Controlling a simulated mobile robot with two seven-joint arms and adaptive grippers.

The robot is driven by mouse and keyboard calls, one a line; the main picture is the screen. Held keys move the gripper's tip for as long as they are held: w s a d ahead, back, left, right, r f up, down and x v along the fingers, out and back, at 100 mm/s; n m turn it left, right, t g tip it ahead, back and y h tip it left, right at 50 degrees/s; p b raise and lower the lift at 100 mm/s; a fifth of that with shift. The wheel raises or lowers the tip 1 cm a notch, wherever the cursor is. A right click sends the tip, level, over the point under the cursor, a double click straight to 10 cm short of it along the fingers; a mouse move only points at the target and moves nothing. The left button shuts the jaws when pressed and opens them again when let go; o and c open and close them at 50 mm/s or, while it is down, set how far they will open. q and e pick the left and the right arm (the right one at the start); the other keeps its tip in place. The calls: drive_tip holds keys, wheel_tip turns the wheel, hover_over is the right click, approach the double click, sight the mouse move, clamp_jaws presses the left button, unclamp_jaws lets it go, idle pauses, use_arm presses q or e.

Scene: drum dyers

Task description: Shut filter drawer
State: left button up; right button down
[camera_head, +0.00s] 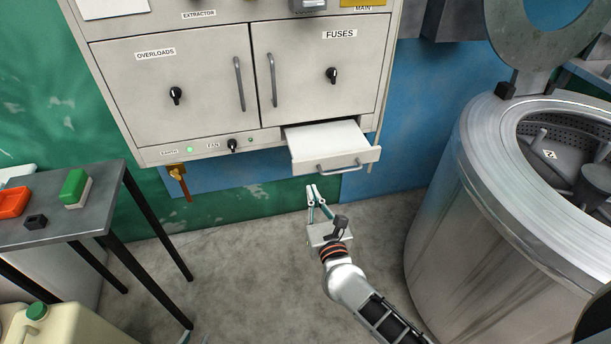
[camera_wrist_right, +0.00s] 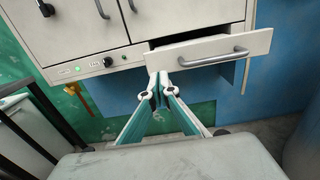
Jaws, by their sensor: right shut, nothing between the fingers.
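The filter drawer (camera_head: 325,140) is a white drawer at the bottom right of the grey cabinet. It stands pulled out, with its top surface showing and a grey bar handle (camera_head: 339,167) on its front. It also shows open in the right wrist view (camera_wrist_right: 215,50), with a dark gap behind its front panel. My right gripper (camera_head: 314,188) is shut and empty, below and in front of the drawer's left part. In the wrist view its fingertips (camera_wrist_right: 158,78) show just below the drawer's left front corner. Contact cannot be made out. Only small tips, seemingly of my left gripper (camera_head: 195,339), show at the bottom edge.
The cabinet (camera_head: 180,55) has two closed doors with bar handles and black knobs. A large metal drum (camera_head: 465,190) stands at the right. A dark table (camera_head: 100,185) with small coloured objects stands at the left, near a pale jerrycan (camera_head: 60,325). Floor in the middle is clear.

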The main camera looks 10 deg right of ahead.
sight(303, 168)
drive_tip(key=w, duration=0.6)
drive_tip(key=shift+w+a, duration=0.1)
drive_tip(key=shift+w, duration=0.25)
use_arm(q)
drive_tip(key=shift+s+f, duration=0.2)
drive_tip(key=shift+f, duration=0.15)
use_arm(e)
drive_tip(key=shift+w, duration=0.35)
